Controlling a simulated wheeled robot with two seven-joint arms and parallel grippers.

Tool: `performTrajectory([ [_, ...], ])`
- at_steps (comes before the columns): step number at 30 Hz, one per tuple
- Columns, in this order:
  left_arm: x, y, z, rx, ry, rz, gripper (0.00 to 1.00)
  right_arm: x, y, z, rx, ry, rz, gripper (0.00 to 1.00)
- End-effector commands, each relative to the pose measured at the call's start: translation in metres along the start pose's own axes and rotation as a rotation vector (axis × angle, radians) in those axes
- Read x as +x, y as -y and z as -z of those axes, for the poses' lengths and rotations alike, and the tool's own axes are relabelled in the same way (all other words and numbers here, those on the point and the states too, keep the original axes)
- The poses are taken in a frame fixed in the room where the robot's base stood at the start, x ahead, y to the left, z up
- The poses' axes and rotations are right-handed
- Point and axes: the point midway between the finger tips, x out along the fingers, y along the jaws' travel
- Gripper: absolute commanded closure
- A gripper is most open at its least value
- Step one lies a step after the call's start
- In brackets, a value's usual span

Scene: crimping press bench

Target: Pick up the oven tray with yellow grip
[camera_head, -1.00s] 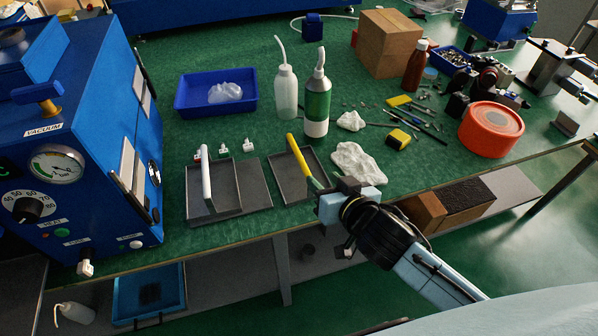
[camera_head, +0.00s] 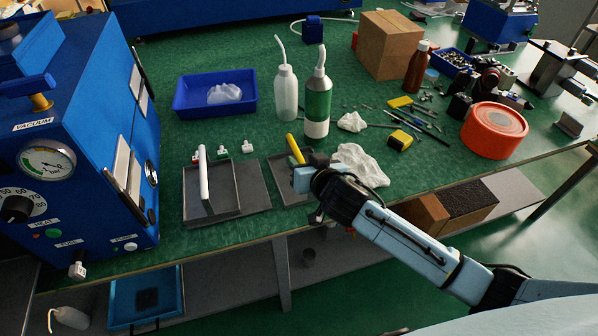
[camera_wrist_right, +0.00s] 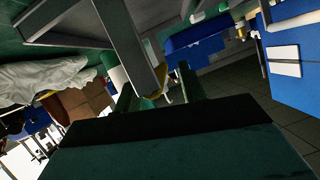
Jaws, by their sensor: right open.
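The oven tray with yellow grip is a flat grey tray (camera_head: 280,181) near the bench's front edge. Its yellow grip (camera_head: 294,148) stands up and leans, and its lower part is hidden behind my right gripper. My right gripper (camera_head: 299,168) is over the tray, right at the grip. In the right wrist view my two green fingers (camera_wrist_right: 157,88) are apart, with a bit of yellow (camera_wrist_right: 160,75) showing between them. I cannot tell whether they touch the grip. My left gripper is not in view.
A second grey tray with a white grip (camera_head: 205,178) lies to the left. A crumpled white cloth (camera_head: 362,166) is just right of my gripper. A green-labelled bottle (camera_head: 317,105) and a white bottle (camera_head: 286,95) stand behind. The blue vacuum oven (camera_head: 90,130) is at left.

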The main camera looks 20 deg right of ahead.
Motion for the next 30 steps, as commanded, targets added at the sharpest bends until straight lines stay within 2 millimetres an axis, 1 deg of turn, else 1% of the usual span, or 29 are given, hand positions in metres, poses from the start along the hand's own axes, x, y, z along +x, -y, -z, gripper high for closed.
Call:
performTrajectory([
  [5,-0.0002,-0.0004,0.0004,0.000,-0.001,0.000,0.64,-0.0001,0.0002,0.0001,0.000,0.000,0.000,0.59],
  [8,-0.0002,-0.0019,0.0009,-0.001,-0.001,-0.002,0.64,-0.0002,0.0002,0.0002,0.000,0.000,0.000,0.71],
  [12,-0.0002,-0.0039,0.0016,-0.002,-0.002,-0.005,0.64,-0.0003,0.0002,0.0002,0.000,0.000,0.000,0.89],
  [15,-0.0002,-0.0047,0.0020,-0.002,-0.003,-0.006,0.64,-0.0003,0.0002,0.0002,0.000,0.000,0.000,1.00],
  [30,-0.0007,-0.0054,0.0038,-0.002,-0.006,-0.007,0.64,-0.0008,0.0007,0.0027,0.000,-0.004,0.002,1.00],
])
